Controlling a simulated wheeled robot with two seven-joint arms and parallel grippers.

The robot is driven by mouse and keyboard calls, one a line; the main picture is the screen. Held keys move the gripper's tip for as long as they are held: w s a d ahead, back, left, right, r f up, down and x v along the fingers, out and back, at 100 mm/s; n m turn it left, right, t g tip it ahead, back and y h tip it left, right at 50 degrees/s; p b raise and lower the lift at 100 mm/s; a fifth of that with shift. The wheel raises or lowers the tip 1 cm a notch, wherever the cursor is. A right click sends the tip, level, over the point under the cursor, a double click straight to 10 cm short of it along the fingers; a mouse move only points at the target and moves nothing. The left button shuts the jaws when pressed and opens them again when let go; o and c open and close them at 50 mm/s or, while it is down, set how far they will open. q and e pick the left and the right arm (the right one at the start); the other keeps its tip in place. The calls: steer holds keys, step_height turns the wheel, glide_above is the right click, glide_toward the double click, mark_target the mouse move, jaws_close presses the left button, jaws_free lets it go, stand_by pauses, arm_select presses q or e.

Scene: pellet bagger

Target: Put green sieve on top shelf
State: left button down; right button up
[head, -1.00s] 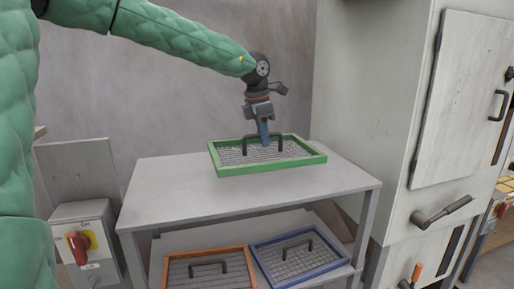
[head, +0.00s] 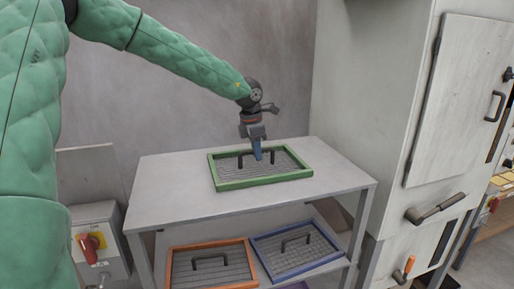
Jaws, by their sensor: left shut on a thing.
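The green sieve (head: 236,184) has a green rectangular frame, grey mesh and a dark handle. It lies level at the top shelf (head: 165,198) of a grey stand, resting on it or very close above it; I cannot tell which for sure. My left gripper (head: 257,155) points down from above and is shut on the sieve's handle, hiding its middle part. My right gripper is not in view.
On the lower shelf lie an orange sieve (head: 208,285) and a blue sieve (head: 296,273), side by side. A tall grey cabinet (head: 360,100) with handles stands close on the right. A switch box (head: 97,245) stands at left. The top shelf is bare around the green sieve.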

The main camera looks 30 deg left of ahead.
arm_select(q)
steer(key=shift+s, duration=0.1)
stand_by(0.3)
steer(key=shift+f, duration=0.1)
steer(key=c, duration=1.5)
jaws_free()
steer(key=shift+o, duration=0.2)
